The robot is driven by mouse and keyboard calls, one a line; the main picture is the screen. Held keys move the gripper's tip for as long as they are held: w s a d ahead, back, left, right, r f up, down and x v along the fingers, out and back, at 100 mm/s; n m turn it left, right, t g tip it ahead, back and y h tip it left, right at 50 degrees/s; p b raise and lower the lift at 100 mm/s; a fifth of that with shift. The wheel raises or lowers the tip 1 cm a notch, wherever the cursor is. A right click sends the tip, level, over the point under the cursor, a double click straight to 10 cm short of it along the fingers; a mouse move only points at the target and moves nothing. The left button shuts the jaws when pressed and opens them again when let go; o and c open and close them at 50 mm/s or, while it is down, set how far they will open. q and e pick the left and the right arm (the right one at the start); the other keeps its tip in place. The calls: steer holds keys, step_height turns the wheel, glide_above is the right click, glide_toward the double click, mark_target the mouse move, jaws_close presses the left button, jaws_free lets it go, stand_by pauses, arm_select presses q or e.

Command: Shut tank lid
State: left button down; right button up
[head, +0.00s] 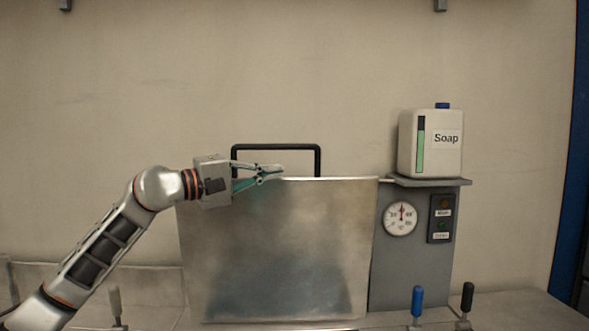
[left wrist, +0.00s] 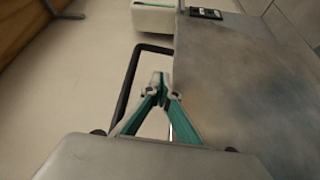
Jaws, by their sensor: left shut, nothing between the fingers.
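The tank lid (head: 280,255) is a flat metal panel standing raised, its broad face toward me in the head view. A black bar handle (head: 275,146) rises from its top edge. My left gripper (head: 281,172) is shut and empty at the top edge of the lid, in front of the handle opening. In the left wrist view the shut fingertips (left wrist: 159,78) lie between the black handle (left wrist: 128,88) and the lid's face (left wrist: 240,80). I cannot tell whether they touch either one. My right gripper is not in view.
Right of the lid, a grey panel carries a round gauge (head: 400,218) and a switch box (head: 440,218). A white soap container (head: 431,143) stands on the shelf (head: 430,182) above. A blue-handled lever (head: 417,302) and a black-handled lever (head: 467,298) stand at the front right.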

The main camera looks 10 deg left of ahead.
mark_target(301, 177)
arm_select(q)
steer(key=p+x, duration=0.1)
steer(key=x, duration=0.7)
steer(key=shift+s+d+r+p, duration=0.1)
steer(key=shift+s+d+p, duration=0.1)
steer(key=shift+p, duration=0.15)
steer(key=shift+x, duration=0.8)
steer(key=shift+w, duration=0.1)
